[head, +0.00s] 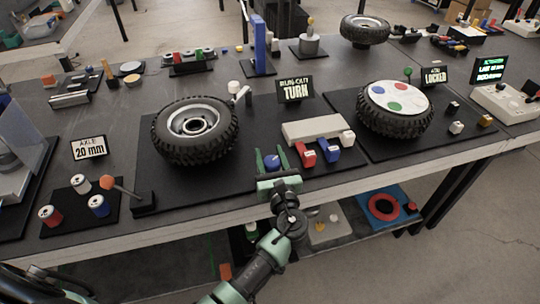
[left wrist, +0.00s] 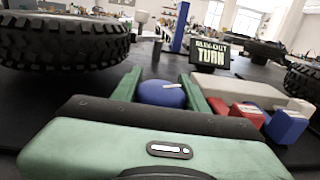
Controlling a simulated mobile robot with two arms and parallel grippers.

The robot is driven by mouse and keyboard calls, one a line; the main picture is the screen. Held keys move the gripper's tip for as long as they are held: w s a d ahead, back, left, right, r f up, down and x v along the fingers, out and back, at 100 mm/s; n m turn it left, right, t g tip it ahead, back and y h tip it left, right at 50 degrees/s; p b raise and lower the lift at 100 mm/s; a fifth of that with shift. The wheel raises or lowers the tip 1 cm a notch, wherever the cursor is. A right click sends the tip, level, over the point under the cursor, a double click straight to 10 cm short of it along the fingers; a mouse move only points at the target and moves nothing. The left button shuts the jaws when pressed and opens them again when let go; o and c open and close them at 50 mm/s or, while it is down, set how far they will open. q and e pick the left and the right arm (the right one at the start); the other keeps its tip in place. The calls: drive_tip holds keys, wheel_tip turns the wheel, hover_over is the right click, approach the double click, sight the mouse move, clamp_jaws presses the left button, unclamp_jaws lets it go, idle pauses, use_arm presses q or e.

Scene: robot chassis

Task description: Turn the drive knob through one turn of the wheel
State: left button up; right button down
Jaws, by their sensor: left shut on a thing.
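The drive knob (head: 271,161) is a blue round knob with a white mark on top, on a black board at the table's front edge. It also shows in the left wrist view (left wrist: 161,95). My left gripper (head: 272,160) has its two green fingers on either side of the knob and is shut on it. The wheel (head: 222,152), a black knobbly tyre with a silver rim, lies flat to the left of the knob. A sign (head: 295,89) behind reads "RUN-OUT TURN". My right gripper does not show.
Red (head: 308,158) and blue (head: 330,152) blocks stand just right of the knob, before a pale bar (head: 312,129). A second wheel (head: 394,124) with coloured dots lies at right by a "LOCKED" sign (head: 434,76). An orange-knobbed lever (head: 107,183) stands at front left.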

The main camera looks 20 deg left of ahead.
sight(274, 170)
use_arm(q)
drive_tip(key=o, duration=1.4)
drive_tip(key=shift+b+v, duration=0.3)
drive_tip(key=shift+v, duration=3.6)
